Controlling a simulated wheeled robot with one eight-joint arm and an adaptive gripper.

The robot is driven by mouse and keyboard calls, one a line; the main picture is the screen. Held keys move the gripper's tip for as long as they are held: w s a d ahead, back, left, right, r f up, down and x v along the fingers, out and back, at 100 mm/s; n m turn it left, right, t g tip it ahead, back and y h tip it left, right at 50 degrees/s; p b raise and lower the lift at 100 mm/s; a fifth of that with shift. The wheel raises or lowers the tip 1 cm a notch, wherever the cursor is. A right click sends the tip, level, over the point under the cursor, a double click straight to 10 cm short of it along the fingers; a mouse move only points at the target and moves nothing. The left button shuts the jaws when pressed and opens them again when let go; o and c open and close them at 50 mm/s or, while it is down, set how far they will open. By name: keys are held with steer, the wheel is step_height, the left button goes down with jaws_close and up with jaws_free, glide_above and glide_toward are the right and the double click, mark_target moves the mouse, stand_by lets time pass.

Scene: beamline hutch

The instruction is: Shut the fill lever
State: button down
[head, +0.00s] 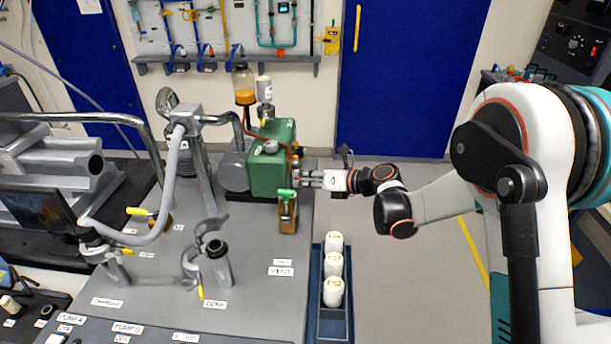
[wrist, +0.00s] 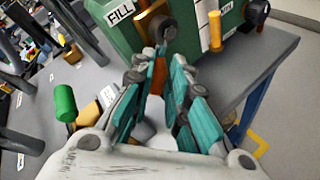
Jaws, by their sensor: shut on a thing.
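The green pump housing (head: 272,165) stands on the grey bench top. In the wrist view its face (wrist: 125,40) carries a FILL label (wrist: 120,12), with a brass valve fitting (wrist: 152,17) beside it. My gripper (head: 304,180) reaches in from the right at the housing's right side. In the wrist view my gripper (wrist: 169,55) has its teal-padded fingers closed in front of the FILL fitting. An orange-brown part of the fill lever (wrist: 157,76) shows between the fingers. The rest of the lever is hidden, so its exact angle cannot be told.
An orange handle (wrist: 215,30) stands on the same housing, right of my fingers. A green-topped brown block (head: 287,212) stands close in front of the housing. White containers (head: 333,265) stand in a rack by the bench edge. Floor right of the bench is clear.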

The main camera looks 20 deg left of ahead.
steer(key=shift+s+d+r+m+g+h+p, duration=0.1)
steer(key=shift+r+m+g+h+p, duration=0.45)
steer(key=shift+m+g, duration=0.45)
steer(key=shift+s+a+r+m+g+h+p, duration=0.1)
steer(key=shift+r+m+g+h+p, duration=0.2)
steer(key=shift+r+m+g+p, duration=0.55)
steer(key=shift+s+d+r+m+g+h+p, duration=0.1)
steer(key=shift+r+m+g+h+p, duration=0.4)
steer(key=shift+m+g, duration=0.55)
steer(key=shift+r, duration=0.1)
steer(key=c, duration=1.8)
jaws_free()
steer(key=shift+w, duration=0.1)
steer(key=shift+d, duration=0.1)
steer(key=v, duration=1.1)
steer(key=shift+w+d+r, duration=0.2)
steer(key=shift+d, duration=0.1)
steer(key=shift+r, duration=0.1)
